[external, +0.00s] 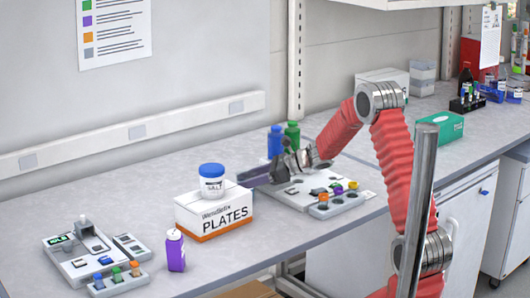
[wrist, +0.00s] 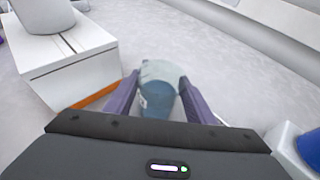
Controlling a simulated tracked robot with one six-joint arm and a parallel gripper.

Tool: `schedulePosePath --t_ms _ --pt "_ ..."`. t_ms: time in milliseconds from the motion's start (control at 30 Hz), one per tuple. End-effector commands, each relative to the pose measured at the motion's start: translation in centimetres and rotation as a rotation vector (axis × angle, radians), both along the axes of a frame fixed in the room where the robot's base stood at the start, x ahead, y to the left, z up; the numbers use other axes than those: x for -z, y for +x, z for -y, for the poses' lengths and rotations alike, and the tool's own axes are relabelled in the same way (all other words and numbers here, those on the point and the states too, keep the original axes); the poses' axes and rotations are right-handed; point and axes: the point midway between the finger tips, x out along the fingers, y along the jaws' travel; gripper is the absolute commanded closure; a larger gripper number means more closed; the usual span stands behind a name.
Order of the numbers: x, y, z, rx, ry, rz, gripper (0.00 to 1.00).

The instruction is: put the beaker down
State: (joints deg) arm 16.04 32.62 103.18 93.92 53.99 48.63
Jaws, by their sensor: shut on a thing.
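The beaker (wrist: 159,92) is clear with bluish contents or tint. It is between the two purple fingers of my gripper (wrist: 156,98) in the wrist view, and they are shut on it. In the external view my gripper (external: 252,175) reaches left over the bench, just right of and behind the PLATES box. The beaker cannot be made out there, as the box and the salt jar stand in front. I cannot tell whether the beaker's base touches the bench.
The PLATES box (external: 214,213) with the salt jar (external: 212,184) on top stands close by my gripper. Blue (external: 275,141) and green (external: 292,136) bottles stand behind my arm. A tray (external: 312,190) with vials lies to the right. Bench surface (wrist: 215,45) beyond the beaker is clear.

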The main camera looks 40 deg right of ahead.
Motion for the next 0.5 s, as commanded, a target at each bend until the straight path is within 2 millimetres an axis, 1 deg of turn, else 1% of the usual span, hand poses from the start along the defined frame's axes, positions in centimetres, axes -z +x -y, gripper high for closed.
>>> schedulePosePath --t_ms 233,267,500 --pt "0.12 0.02 0.00 0.000 0.001 0.001 0.78" --pt "0.14 0.00 0.00 0.000 0.000 0.000 0.49" --pt "0.13 0.00 0.00 0.000 0.000 0.000 0.32"
